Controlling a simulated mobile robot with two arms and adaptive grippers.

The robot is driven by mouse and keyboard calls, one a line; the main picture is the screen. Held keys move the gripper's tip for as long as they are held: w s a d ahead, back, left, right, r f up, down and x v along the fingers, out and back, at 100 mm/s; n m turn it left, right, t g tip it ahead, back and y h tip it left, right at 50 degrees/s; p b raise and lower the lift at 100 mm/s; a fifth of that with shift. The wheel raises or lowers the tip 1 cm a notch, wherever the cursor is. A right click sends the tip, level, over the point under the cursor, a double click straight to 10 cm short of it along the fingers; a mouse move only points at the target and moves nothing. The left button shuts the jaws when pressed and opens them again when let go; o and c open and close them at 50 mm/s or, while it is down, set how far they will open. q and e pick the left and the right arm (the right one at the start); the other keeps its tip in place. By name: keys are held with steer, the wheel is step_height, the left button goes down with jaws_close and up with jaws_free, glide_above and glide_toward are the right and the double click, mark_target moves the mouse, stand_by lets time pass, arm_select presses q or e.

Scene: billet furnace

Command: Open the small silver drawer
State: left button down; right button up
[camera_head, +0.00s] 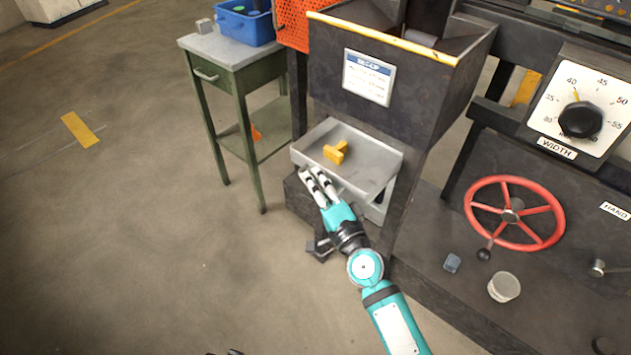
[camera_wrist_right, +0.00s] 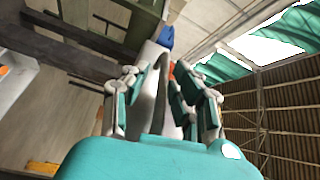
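A shallow silver drawer (camera_head: 371,179), shaped like a tray, sticks out below the dark hopper in the head view. A yellow block-like piece (camera_head: 336,152) lies in it. My right gripper (camera_head: 318,182) is at the drawer's front left edge, fingers pointing up and away. The fingers look spread apart. In the right wrist view the gripper (camera_wrist_right: 158,95) has a grey curved piece between its fingers; I cannot tell whether they touch it or which part it is. My left gripper is not clearly seen; only a tiny dark bit shows at the bottom edge.
A green side table (camera_head: 234,52) with its own handled drawer and a blue bin (camera_head: 244,24) stands left of the hopper (camera_head: 400,75). The floor at left is clear.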

steer(key=v, duration=1.2)
steer(key=shift+r, duration=0.1)
stand_by(0.4)
